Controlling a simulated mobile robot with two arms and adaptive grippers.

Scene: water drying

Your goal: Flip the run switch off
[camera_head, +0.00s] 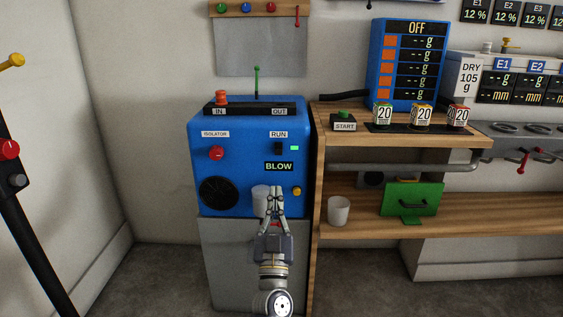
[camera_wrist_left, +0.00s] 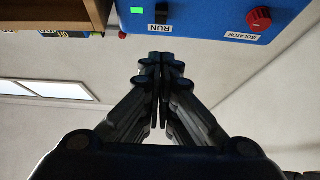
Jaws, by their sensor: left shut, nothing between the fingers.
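The run switch (camera_head: 278,148) is a small dark rocker under the RUN label on the front of the blue machine (camera_head: 232,165). A green light (camera_head: 294,148) glows beside it, and a display (camera_head: 279,167) below reads BLOW. My left gripper (camera_head: 275,190) is shut and empty, pointing up in front of the lower machine face, below the switch and apart from it. My right gripper is not in view.
A red isolator knob (camera_head: 216,153) is left of the switch; a yellow knob (camera_head: 297,191) is beside the fingers. A white cylinder (camera_head: 260,203) is partly behind the gripper. A wooden shelf (camera_head: 318,190) borders the machine's right side. The floor left is clear.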

